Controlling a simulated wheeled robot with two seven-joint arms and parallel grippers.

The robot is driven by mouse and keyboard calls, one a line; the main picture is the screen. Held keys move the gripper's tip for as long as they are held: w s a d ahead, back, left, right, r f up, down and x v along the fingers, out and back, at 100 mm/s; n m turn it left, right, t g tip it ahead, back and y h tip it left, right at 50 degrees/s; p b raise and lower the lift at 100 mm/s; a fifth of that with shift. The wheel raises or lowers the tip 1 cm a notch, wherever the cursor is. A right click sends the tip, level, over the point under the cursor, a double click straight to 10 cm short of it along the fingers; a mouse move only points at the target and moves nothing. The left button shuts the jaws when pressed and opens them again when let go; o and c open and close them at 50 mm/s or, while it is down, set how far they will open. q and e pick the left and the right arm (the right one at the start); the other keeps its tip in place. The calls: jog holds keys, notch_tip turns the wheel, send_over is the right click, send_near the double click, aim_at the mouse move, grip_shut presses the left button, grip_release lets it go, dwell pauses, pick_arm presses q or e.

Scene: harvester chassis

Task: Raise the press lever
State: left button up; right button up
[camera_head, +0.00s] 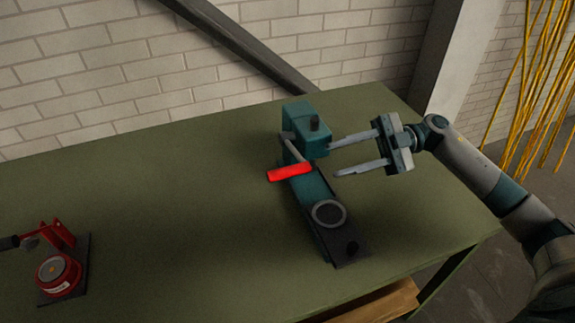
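A teal press (308,130) stands on the green table, its dark base running toward the front. Its lever has a red handle (289,172) at the end of a thin grey arm. The handle sits low on the press's left side, just above the base and lying nearly level. My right gripper (335,160) is to the right of the press with its two long fingers apart and nothing between them. The fingertips are close to the press's right side; I cannot tell whether they touch it. My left gripper is not in view.
The green table (180,210) is bare between the press and a red device (58,272) on a dark plate at the left. A brick wall is behind the table. Yellow rods (540,80) hang at the right. A wooden piece (385,303) shows below the front edge.

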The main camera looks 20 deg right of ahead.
aim_at(287, 172)
jog(key=a+p, duration=0.2)
jog(key=a, duration=0.3)
jog(key=a+p, duration=0.2)
jog(key=a, duration=0.4)
jog(key=shift+s+a+r, duration=0.15)
jog(key=shift+s, duration=0.05)
jog(key=shift+a+p, duration=0.4)
jog(key=shift+a, duration=0.15)
grip_shut()
